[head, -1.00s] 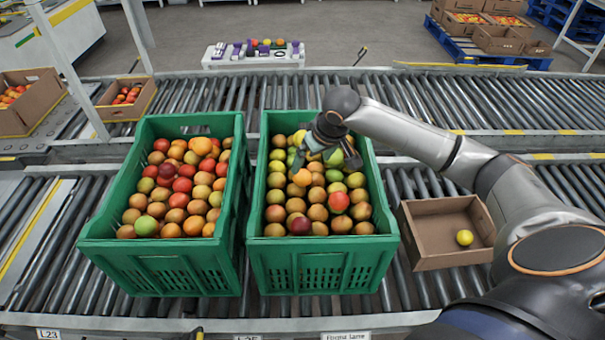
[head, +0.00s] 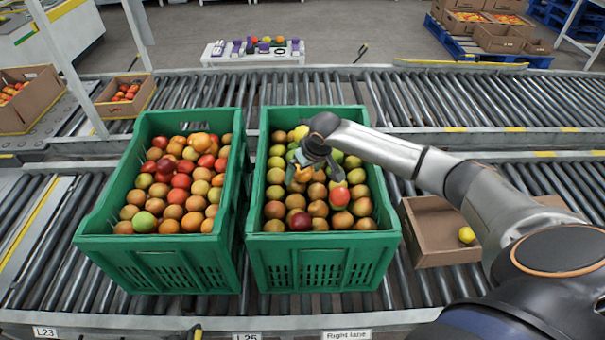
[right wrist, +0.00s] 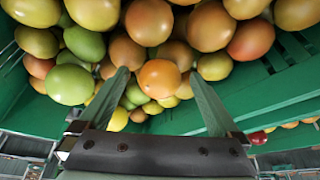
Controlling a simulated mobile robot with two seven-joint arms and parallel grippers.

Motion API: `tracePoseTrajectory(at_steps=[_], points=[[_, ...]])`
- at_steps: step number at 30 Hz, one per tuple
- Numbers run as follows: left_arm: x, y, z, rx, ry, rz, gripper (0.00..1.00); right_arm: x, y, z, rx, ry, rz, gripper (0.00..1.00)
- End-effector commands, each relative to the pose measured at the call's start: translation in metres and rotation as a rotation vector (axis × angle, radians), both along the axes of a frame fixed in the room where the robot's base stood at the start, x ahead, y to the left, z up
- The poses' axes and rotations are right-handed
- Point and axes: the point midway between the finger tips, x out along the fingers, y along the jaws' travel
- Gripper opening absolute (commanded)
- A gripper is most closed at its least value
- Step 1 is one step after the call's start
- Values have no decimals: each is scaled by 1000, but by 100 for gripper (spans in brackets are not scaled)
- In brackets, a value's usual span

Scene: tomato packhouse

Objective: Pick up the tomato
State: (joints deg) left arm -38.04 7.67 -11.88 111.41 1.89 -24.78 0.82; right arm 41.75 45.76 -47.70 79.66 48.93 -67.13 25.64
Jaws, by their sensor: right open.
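My right gripper (head: 314,170) is over the middle of the right green crate (head: 318,240), pointing down with its fingers spread. An orange tomato (right wrist: 160,78) shows between the two fingertips (right wrist: 158,80) in the right wrist view; it also shows partly hidden under the gripper in the head view (head: 303,175). I cannot tell whether the fingers touch it. Many green, brownish-orange and red tomatoes lie packed around it, such as a red one (head: 340,197) close to the right. My left gripper is not in view.
A second green crate (head: 160,250) of mixed tomatoes stands to the left. A cardboard box (head: 432,245) with one yellow tomato (head: 467,235) stands to the right, partly hidden by my arm. The crates and box stand on a roller conveyor (head: 50,270).

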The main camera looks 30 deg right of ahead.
Motion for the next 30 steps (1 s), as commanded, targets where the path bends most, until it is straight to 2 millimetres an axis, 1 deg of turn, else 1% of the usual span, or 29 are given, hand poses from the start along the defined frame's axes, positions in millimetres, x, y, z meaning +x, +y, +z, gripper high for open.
tracePoseTrajectory(at_steps=[2, 5, 18, 19, 26, 30], points=[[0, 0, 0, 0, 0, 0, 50, 0, 0, 0, 0, 0, 0, 98], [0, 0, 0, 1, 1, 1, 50, 0, 0, 1, 0, 0, 0, 88], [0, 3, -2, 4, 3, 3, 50, 0, 0, 1, 0, 0, 0, 39], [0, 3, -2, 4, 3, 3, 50, 0, 0, 1, 0, 0, 0, 36], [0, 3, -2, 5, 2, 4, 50, 0, 0, 1, 0, -1, 0, 36], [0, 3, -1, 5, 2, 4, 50, 0, 0, 7, 1, -2, 0, 36]])
